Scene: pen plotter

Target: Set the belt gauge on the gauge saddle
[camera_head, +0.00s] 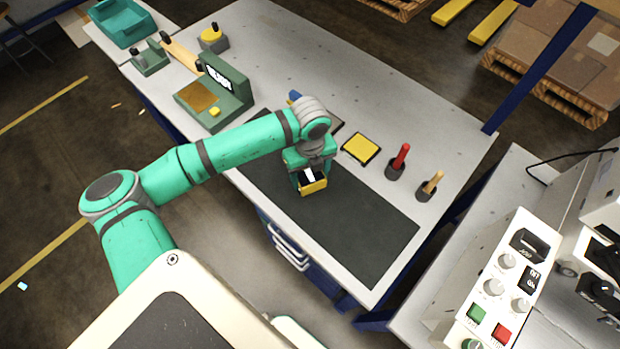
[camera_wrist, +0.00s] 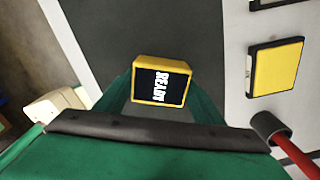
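A small yellow-framed box with a black display reading READY, which I take to be the belt gauge (camera_head: 313,187), is between the fingers of my gripper (camera_head: 308,172) over the dark mat. In the wrist view the gauge (camera_wrist: 162,82) sits between the two green fingertips (camera_wrist: 160,90), which appear to touch its sides. I cannot tell for sure which thing is the gauge saddle. A flat yellow pad with a dark rim (camera_head: 361,149) lies right of the gripper and also shows in the wrist view (camera_wrist: 275,67). Its underside is hidden.
A dark mat (camera_head: 370,230) covers the table's front and is bare on the right. A red-handled tool (camera_head: 402,156) and a tan-handled tool (camera_head: 432,185) stand in cups at right. A green device with a screen (camera_head: 232,90) stands left. A control panel (camera_head: 505,285) is at lower right.

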